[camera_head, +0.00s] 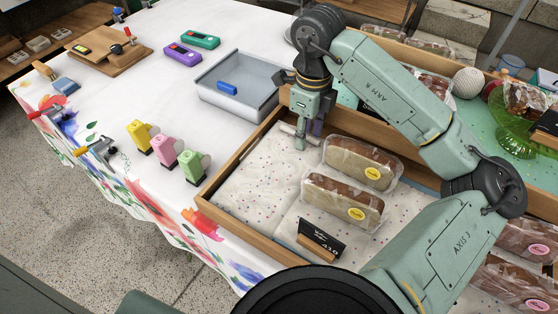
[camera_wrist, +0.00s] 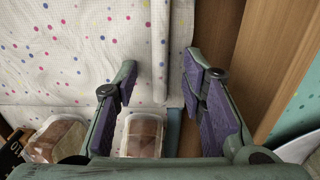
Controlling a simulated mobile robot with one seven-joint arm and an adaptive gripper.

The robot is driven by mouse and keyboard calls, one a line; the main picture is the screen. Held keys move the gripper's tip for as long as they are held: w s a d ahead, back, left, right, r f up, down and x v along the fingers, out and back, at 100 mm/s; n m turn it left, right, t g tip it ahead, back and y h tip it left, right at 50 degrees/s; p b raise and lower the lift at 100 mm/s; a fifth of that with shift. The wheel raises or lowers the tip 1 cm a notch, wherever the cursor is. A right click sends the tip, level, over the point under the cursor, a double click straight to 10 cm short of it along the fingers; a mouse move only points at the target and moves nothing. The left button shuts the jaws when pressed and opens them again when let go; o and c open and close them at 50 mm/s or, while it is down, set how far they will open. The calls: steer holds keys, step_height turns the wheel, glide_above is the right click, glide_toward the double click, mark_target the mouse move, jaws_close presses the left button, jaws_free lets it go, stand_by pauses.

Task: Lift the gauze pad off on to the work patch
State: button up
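I cannot clearly make out a separate gauze pad or a marked work patch. White cloth with coloured dots (camera_head: 255,185) lies in the wooden tray; in the wrist view its woven, gauze-like surface (camera_wrist: 70,50) fills the upper left. A narrow raised or folded strip of it (camera_wrist: 160,45) runs along the tray's wooden wall (camera_wrist: 215,30). My gripper (camera_head: 302,143) points down inside the tray near its back wall. In the wrist view my gripper (camera_wrist: 158,75) has its fingers apart, with the strip showing between them. I cannot tell whether they touch it.
Two wrapped loaves (camera_head: 360,163) (camera_head: 343,200) and a black price card (camera_head: 321,239) are in the tray. A grey bin (camera_head: 240,100) holding a blue block (camera_head: 227,88) stands behind. Yellow, pink and green items (camera_head: 168,150) stand left. The white tabletop (camera_head: 120,95) has free room.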

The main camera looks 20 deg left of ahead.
steer(key=shift+c, duration=0.6)
jaws_close()
steer(key=shift+r, duration=0.1)
